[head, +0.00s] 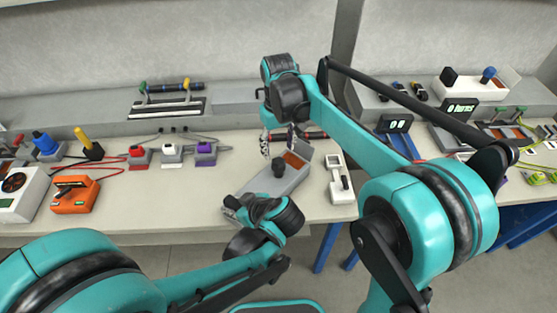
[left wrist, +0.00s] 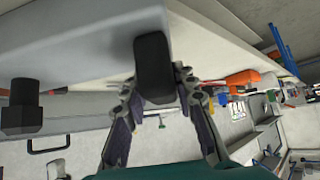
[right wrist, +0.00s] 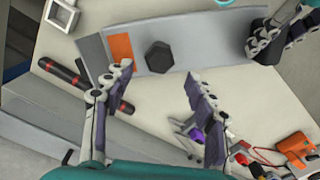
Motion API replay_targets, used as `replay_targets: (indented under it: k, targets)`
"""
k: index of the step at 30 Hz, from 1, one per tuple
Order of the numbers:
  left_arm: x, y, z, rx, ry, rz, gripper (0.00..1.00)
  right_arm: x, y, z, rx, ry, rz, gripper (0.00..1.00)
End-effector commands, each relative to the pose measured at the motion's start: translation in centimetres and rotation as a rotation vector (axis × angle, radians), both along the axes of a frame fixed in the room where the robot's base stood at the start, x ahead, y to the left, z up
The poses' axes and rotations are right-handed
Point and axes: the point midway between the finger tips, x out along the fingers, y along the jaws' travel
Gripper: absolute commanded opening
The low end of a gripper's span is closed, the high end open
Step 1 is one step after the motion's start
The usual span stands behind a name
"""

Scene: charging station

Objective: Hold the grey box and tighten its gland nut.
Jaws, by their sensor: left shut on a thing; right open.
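The grey box (head: 262,185) lies near the table's front edge, with a black hexagonal gland nut (head: 278,168) standing on its top and an orange patch towards its far end. In the right wrist view, the box (right wrist: 205,42) and nut (right wrist: 158,57) are in clear sight. My left gripper (head: 233,204) is shut on a black block (left wrist: 154,68) at the near end of the box (left wrist: 75,50). My right gripper (right wrist: 152,82) is open and empty above the box; its fingertips are apart from the nut.
A red-and-black rod (right wrist: 85,85) lies beyond the box. A white tray (head: 340,180) stands right of it. Red, white and purple clamps (head: 205,152) and an orange device (head: 75,194) stand to the left. The front table between box and orange device is clear.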

Motion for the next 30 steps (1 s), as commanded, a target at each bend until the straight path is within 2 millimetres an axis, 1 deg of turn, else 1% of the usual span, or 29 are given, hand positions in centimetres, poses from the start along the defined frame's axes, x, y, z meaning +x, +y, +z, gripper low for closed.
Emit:
replay_targets:
  k: [1,3,6,9,12,15,22,23,24,26,27,28,30]
  targets:
    - [0.0,0.0,-0.1,-0.001,0.001,0.0,0.04,0.0,0.0,-1.1,0.0,0.0,0.0,0.57]
    - [0.0,0.0,-0.1,-0.001,0.001,0.0,0.04,0.0,0.0,-2.5,0.0,0.0,-0.001,0.57]
    - [0.0,0.0,-0.1,-0.001,0.001,0.0,0.04,0.0,0.0,-4.2,0.0,-0.001,-0.001,0.57]
    - [0.0,0.0,-0.1,-0.001,0.001,0.0,0.04,0.0,0.0,-5.4,0.0,-0.001,-0.001,0.57]
    - [0.0,0.0,-0.1,-0.001,0.001,0.0,0.04,0.0,0.0,-6.1,0.0,-0.001,-0.001,0.57]
    - [0.0,0.0,-0.1,-0.001,0.001,0.0,0.04,0.0,0.0,-6.4,0.0,-0.001,-0.001,0.57]
    - [0.0,0.0,-0.1,-0.001,0.001,0.0,0.04,0.0,0.0,-6.5,0.0,-0.001,-0.001,0.57]
    - [0.0,0.0,-0.1,-0.001,0.001,0.0,0.04,0.0,0.0,-6.5,0.0,-0.001,-0.001,0.49]
    - [0.0,0.0,-0.1,-0.001,0.001,0.0,0.04,0.0,0.0,-6.5,0.0,-0.001,-0.001,0.38]
    - [0.0,0.0,-0.1,-0.001,0.001,0.0,0.04,0.0,0.0,-6.5,0.0,-0.001,-0.001,0.22]
    - [0.0,0.0,-0.1,-0.001,0.001,0.0,0.04,0.0,0.0,-6.5,0.0,-0.001,-0.001,0.12]
    - [0.0,0.0,-0.1,-0.001,0.001,0.0,0.04,0.0,0.0,-6.5,0.0,-0.001,-0.001,0.06]
    - [0.0,0.0,-0.1,-0.001,0.001,0.0,0.04,0.0,0.0,-6.5,0.0,-0.001,-0.001,0.06]
